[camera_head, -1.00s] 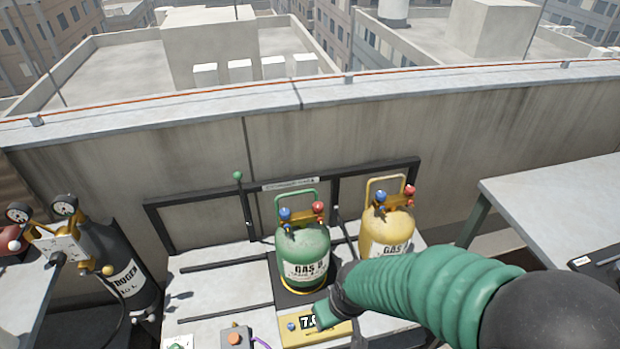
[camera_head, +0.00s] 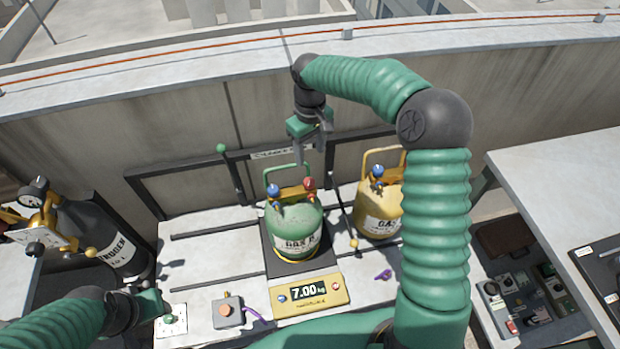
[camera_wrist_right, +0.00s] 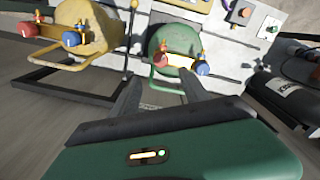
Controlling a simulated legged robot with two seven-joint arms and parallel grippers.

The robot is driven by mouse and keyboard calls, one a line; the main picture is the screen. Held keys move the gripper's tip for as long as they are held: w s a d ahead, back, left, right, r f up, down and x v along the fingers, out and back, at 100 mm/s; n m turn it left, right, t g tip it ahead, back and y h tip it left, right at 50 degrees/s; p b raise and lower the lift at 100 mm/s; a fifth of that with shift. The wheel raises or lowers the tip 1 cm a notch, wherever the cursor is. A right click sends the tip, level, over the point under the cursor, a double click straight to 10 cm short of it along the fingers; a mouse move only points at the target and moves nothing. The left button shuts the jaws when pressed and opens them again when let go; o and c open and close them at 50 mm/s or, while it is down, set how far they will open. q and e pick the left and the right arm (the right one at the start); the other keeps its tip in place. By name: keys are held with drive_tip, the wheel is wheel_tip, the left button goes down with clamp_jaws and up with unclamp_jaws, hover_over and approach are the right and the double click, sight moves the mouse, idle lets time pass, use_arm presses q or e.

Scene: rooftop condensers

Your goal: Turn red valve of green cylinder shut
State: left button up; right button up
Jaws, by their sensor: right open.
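The green cylinder (camera_head: 293,232) stands upright on the scale's dark platform. On its top are a red valve (camera_head: 309,184) at right and a blue valve (camera_head: 273,190) at left, under a green handle. My right gripper (camera_head: 313,148) is open and empty, pointing down above and behind the cylinder. In the right wrist view its open fingers point toward the cylinder (camera_wrist_right: 172,38), with the red valve (camera_wrist_right: 160,58) just beyond and between them, apart from both. My left gripper (camera_head: 152,303) is low at left, near a white outlet plate; its jaw opening is unclear.
A yellow cylinder (camera_head: 377,211) stands to the right, partly behind my right arm. The scale display (camera_head: 308,292) reads 7.00 kg. A dark nitrogen cylinder (camera_head: 105,245) is at left. A black rail frame (camera_head: 150,190) runs behind the bench.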

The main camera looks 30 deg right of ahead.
sight(310, 181)
wheel_tip(310, 181, down, 12)
drive_tip(key=shift+f, duration=0.1)
drive_tip(key=shift+w+f, duration=0.1)
drive_tip(key=shift+f, duration=0.45)
drive_tip(key=shift+r, duration=0.1)
clamp_jaws()
